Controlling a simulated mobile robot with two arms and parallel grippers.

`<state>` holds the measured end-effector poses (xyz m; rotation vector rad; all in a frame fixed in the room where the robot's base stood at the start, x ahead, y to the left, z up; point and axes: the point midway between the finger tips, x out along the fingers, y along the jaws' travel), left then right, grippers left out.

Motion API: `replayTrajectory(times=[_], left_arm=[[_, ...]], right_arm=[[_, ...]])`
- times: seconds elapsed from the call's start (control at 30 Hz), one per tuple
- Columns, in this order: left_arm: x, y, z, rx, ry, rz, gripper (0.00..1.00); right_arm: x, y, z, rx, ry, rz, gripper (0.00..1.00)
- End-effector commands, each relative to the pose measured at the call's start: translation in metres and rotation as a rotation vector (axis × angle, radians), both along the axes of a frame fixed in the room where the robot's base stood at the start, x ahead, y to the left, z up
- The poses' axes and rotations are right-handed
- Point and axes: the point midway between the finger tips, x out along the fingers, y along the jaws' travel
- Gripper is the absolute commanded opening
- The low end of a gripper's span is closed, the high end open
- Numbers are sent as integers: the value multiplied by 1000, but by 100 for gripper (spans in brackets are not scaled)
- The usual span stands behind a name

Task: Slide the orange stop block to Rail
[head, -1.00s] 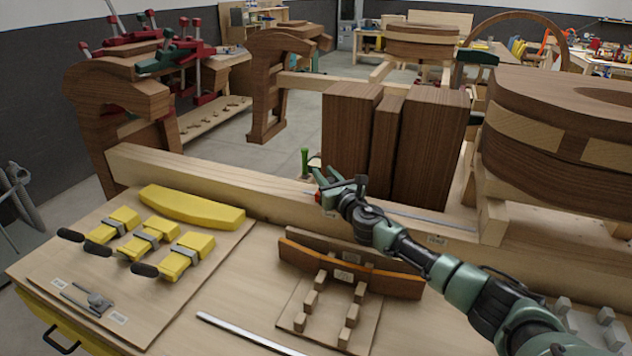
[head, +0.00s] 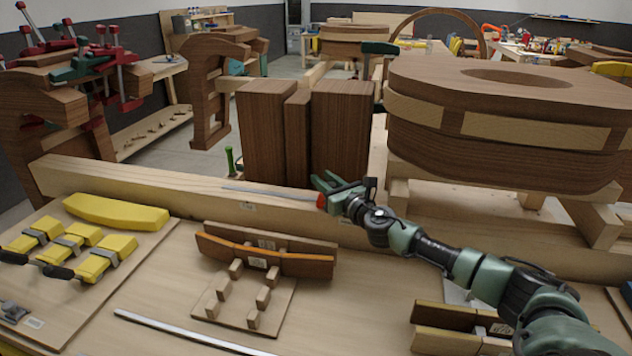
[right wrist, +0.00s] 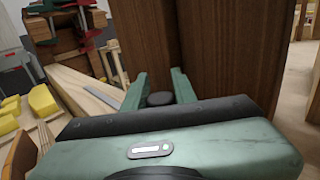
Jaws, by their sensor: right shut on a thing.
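The metal rail (head: 270,193) is a thin strip lying along the top of a long pale wooden beam (head: 140,184). My right gripper (head: 330,188) is at the rail's right part, in front of the dark wooden blocks. A small orange-red piece, the stop block (head: 321,202), shows just under its fingertips; most of the block is hidden. In the right wrist view, the green fingers stand on either side of a dark round knob (right wrist: 160,98), and my right gripper is shut on the stop block by it. My left gripper is not in view.
Tall dark wooden blocks (head: 275,130) stand behind the beam. A large laminated chair form (head: 510,120) stands at the right. A curved form (head: 265,258) on a pegged board, yellow clamps (head: 100,255) and a metal bar (head: 190,332) lie on the front bench.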

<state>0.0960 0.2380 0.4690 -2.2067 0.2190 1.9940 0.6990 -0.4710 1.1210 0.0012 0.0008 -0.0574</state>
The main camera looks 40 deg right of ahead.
Motion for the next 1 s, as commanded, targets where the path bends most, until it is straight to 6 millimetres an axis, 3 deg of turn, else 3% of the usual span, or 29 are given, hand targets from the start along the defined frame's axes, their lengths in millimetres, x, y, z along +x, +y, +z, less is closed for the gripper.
replayTrajectory(times=[0.37, 0.4, 0.47, 0.83, 1.0], left_arm=[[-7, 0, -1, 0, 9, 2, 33], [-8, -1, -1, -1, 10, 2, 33], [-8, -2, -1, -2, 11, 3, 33], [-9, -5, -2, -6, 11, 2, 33], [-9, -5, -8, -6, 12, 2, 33]], right_arm=[[-2, -2, 0, -4, 0, 0, 0], [-2, -2, 0, -4, 0, 0, 29], [-2, -2, 0, -4, 0, 0, 46], [-4, -2, -1, -3, 1, 0, 46], [-22, -1, -4, -6, 4, 1, 46]])
